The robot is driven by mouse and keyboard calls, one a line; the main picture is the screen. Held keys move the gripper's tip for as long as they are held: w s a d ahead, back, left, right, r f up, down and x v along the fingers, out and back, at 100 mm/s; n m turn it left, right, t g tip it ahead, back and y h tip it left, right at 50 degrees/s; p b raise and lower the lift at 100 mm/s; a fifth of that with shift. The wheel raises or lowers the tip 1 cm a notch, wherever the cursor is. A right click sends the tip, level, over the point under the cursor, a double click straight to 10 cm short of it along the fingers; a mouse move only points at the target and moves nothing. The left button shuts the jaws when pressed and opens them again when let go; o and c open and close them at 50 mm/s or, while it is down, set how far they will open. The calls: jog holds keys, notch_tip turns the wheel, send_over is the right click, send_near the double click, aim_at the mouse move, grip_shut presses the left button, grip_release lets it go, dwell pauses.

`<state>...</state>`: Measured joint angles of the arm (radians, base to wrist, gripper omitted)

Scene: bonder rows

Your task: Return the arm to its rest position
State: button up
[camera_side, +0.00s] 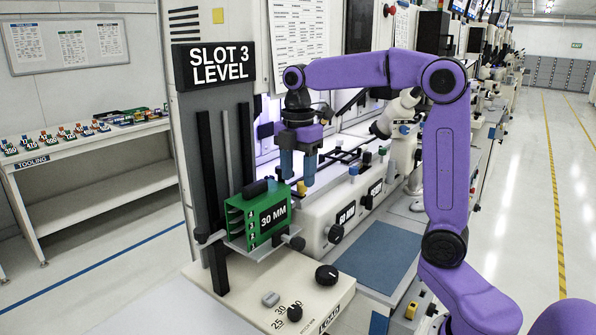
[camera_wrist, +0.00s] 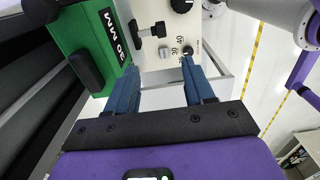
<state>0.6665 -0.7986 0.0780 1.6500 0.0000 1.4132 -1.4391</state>
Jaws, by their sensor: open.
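My gripper (camera_side: 297,172) hangs from my purple arm, pointing down, with its blue fingers apart and nothing visible between them. It is just above and to the right of the green 30 MM cassette (camera_side: 262,213) in the side view. The cassette sits on a metal shelf below the SLOT 3 LEVEL sign. In the wrist view my gripper (camera_wrist: 158,78) shows two blue fingers spread wide, with the green cassette (camera_wrist: 88,45) on the left, close to the left finger. I cannot tell whether that finger touches it.
The machine's cream panel (camera_side: 275,290) with black knobs is below the cassette. A blue mat (camera_side: 385,255) lies to the right. A tooling bench (camera_side: 95,140) with small coloured parts stands at the left. The white aisle floor (camera_side: 545,200) at the right is clear.

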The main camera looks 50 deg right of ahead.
dwell(0.3)
jog(key=s+a+f+m, duration=0.2)
jog(key=s+a+f, duration=0.4)
jog(key=s+a, duration=0.45)
jog(key=s+d+f+m, duration=0.1)
jog(key=s+f+m, duration=0.2)
jog(key=s, duration=1.2)
notch_tip(320, 180, down, 3)
jog(key=shift+s+f, duration=0.15)
